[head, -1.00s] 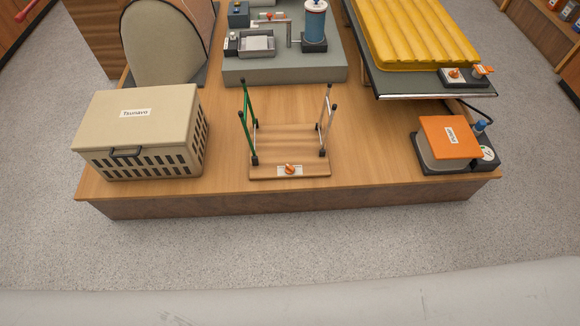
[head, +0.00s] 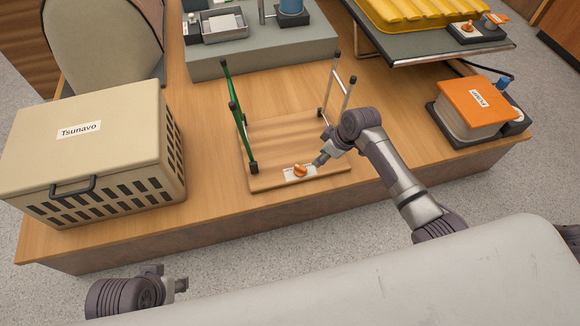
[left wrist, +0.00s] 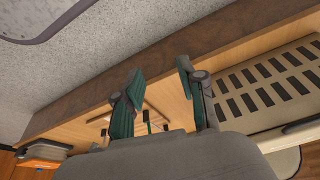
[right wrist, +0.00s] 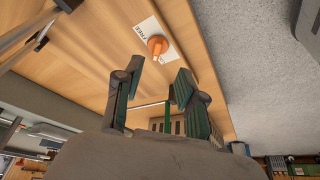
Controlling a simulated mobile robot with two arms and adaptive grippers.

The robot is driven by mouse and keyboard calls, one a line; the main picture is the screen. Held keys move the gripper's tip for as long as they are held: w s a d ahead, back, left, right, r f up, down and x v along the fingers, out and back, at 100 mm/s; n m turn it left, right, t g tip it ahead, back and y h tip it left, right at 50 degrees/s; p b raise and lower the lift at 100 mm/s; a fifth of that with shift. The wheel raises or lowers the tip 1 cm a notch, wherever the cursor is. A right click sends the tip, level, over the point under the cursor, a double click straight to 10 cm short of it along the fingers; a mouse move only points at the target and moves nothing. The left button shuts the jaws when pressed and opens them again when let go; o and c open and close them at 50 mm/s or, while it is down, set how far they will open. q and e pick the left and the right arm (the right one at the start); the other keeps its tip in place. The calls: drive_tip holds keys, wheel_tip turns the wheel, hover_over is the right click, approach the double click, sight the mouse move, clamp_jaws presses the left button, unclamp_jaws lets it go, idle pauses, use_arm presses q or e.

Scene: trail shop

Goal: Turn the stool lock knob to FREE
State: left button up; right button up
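The stool (head: 290,135) lies upside down on the wooden table, its legs pointing up, one pair green and one pair silver. The orange lock knob (head: 300,170) sits on a white label plate near the stool's front edge. It also shows in the right wrist view (right wrist: 157,45), where the word FREE is printed on the label beside it. My right gripper (head: 319,161) is just right of the knob and apart from it; in the right wrist view (right wrist: 155,85) its fingers are open and empty. My left gripper (left wrist: 160,85) is open and empty, low in front of the table.
A beige Tsunavo crate (head: 90,160) stands left of the stool. An orange-lidded box (head: 477,105) is at the right. A grey display block (head: 260,55) stands behind, and a dark stand with a yellow mat (head: 420,12) is behind right.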

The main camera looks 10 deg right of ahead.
drive_tip(key=w, duration=0.1)
drive_tip(key=b, duration=0.3)
approach(301, 168)
drive_tip(key=f, duration=0.1)
drive_tip(key=shift+n, duration=0.3)
drive_tip(key=b+x, duration=0.1)
drive_tip(key=x, duration=0.3)
drive_tip(key=shift+w+f, duration=0.1)
drive_tip(key=shift+w, duration=0.05)
drive_tip(key=b+x, duration=0.2)
drive_tip(key=x, duration=0.1)
drive_tip(key=shift+w+a+f, duration=0.1)
drive_tip(key=shift+a+f, duration=0.05)
drive_tip(key=shift+f, duration=0.25)
use_arm(q)
drive_tip(key=w+d+r+t+h, duration=0.1)
drive_tip(key=w+d+r+t, duration=0.1)
drive_tip(key=w+r+t, duration=0.3)
drive_tip(key=w+d+r+t+h, duration=0.2)
drive_tip(key=w+r+t, duration=0.4)
drive_tip(key=w, duration=0.4)
drive_tip(key=shift+w+d+m+t, duration=0.15)
drive_tip(key=shift+d+m+t, duration=0.15)
drive_tip(key=shift+d+t, duration=0.3)
drive_tip(key=shift+d, duration=0.1)
use_arm(e)
clamp_jaws()
